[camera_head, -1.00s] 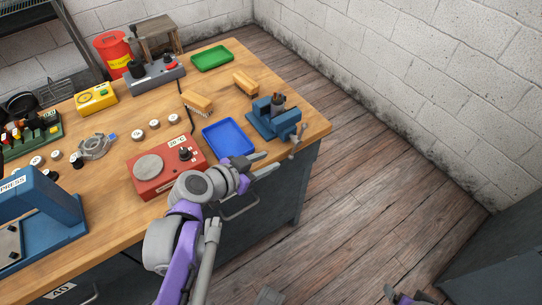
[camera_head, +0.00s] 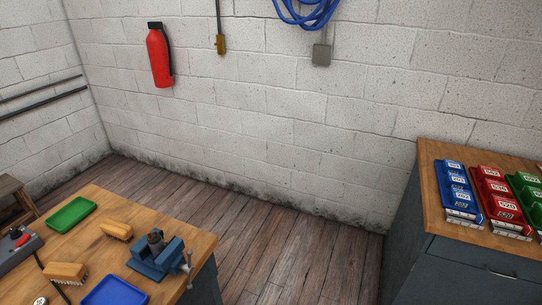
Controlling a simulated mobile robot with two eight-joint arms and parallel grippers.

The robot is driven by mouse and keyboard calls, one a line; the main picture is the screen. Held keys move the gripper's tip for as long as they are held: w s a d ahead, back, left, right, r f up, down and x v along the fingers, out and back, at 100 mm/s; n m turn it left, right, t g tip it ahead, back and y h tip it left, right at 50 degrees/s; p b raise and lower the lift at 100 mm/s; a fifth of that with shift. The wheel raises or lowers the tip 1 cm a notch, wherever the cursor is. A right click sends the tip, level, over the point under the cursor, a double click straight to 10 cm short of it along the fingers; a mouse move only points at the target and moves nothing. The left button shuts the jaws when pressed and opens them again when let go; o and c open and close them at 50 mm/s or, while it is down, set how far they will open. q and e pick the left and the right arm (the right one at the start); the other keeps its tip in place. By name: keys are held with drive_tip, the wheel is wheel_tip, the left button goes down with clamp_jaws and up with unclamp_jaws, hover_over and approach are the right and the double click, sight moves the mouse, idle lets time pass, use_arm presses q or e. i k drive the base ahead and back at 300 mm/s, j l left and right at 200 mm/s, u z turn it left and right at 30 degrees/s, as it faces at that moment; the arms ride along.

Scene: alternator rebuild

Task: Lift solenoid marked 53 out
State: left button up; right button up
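I cannot make out a solenoid marked 53 in this view. Blue bins (camera_head: 455,183), red bins (camera_head: 492,187) and green bins (camera_head: 528,196) with white number labels stand on a wooden-topped cabinet (camera_head: 437,222) at the right. The labels are too small to read surely, and the bins' contents cannot be told. Neither of my grippers is in view.
The workbench (camera_head: 135,218) at lower left carries a green tray (camera_head: 72,213), a blue tray (camera_head: 113,293) and two brushes (camera_head: 117,231) (camera_head: 66,271). Open wooden floor (camera_head: 285,250) lies between bench and cabinet. A red extinguisher (camera_head: 159,56) and blue hose (camera_head: 310,14) hang on the wall.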

sight(155, 242)
drive_tip(key=u, duration=0.3)
drive_tip(key=i+l+u, duration=0.15)
drive_tip(key=u, duration=0.25)
drive_tip(key=i+l+u, duration=0.1)
drive_tip(key=u, duration=0.3)
drive_tip(key=l+u, duration=0.4)
drive_tip(key=i+j, duration=0.05)
